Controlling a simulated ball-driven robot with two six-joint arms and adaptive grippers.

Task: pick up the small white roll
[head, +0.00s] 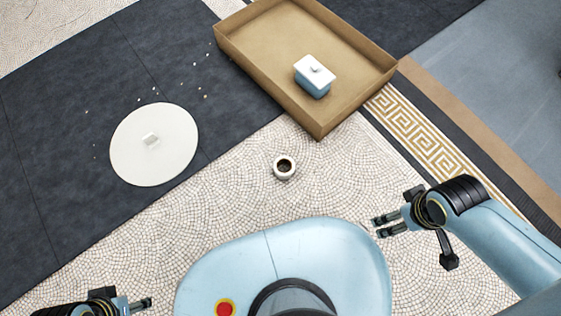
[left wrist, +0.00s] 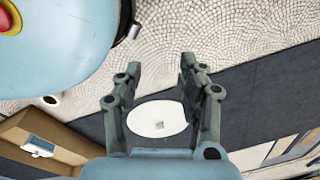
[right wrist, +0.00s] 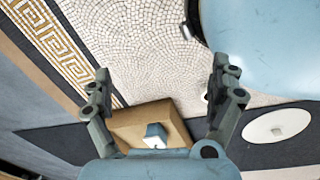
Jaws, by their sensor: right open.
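The small white roll (head: 285,176), a short ring with a dark middle, stands on the pebble-mosaic floor in the middle of the head view. It also shows at the left of the left wrist view (left wrist: 50,100). My right gripper (head: 377,227) is open and empty, to the right of and nearer than the roll, well apart from it. Its spread fingers show in the right wrist view (right wrist: 162,80). My left gripper (head: 149,303) is at the bottom left of the head view, far from the roll; the left wrist view shows its fingers (left wrist: 160,65) apart and empty.
A brown tray (head: 240,52) behind the roll holds a blue box with a white lid (head: 314,75). A white disc (head: 165,170) with a small pale block (head: 150,139) lies on dark panels at left, near scattered bits. Mosaic floor around the roll is clear.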

